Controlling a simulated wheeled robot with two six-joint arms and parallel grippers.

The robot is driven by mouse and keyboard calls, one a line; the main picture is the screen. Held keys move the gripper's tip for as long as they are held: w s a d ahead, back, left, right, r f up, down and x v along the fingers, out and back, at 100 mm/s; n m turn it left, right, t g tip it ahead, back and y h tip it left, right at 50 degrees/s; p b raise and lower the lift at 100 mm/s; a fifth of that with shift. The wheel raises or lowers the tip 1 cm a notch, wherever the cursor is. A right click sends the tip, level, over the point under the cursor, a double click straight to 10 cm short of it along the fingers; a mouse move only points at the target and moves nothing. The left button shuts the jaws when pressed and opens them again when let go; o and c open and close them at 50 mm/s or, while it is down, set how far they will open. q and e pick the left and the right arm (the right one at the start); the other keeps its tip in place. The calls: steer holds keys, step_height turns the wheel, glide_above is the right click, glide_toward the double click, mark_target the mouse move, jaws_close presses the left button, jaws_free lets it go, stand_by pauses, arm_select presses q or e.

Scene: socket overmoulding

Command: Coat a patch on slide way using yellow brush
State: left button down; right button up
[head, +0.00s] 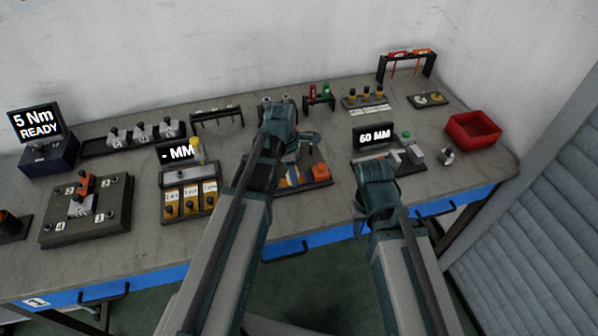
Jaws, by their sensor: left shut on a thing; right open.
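My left gripper (300,143) reaches over the middle of the bench, above the tray with blue, yellow and orange pieces (320,173). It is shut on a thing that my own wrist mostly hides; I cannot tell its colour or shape. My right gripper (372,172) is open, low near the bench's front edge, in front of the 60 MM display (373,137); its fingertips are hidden. I cannot clearly pick out the yellow brush. A small rack of yellow-topped pieces (365,100) stands behind. I cannot tell for sure which fixture is the slide way.
A red bin (473,131) stands at the right end. A black rack with red and orange tools (407,62) is at the back right. A display with yellow blocks (190,190), a dark numbered plate (88,215) and a 5 Nm unit (45,150) fill the left.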

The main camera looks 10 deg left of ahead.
mark_target(282, 184)
arm_select(q)
steer(key=shift+s+a, duration=0.5)
steer(key=shift+a, duration=0.35)
steer(key=shift+s+a, duration=0.5)
steer(key=shift+a, duration=0.35)
steer(key=shift+s+a, duration=0.65)
steer(key=shift+a, duration=0.45)
steer(key=shift+s+a, duration=0.6)
steer(key=shift+a, duration=0.5)
steer(key=shift+s+a, duration=0.65)
steer(key=shift+a, duration=0.45)
step_height(282, 184, up, 6)
steer(key=p, duration=0.6)
step_height(282, 184, up, 3)
steer(key=p, duration=0.3)
steer(key=shift+f, duration=0.1)
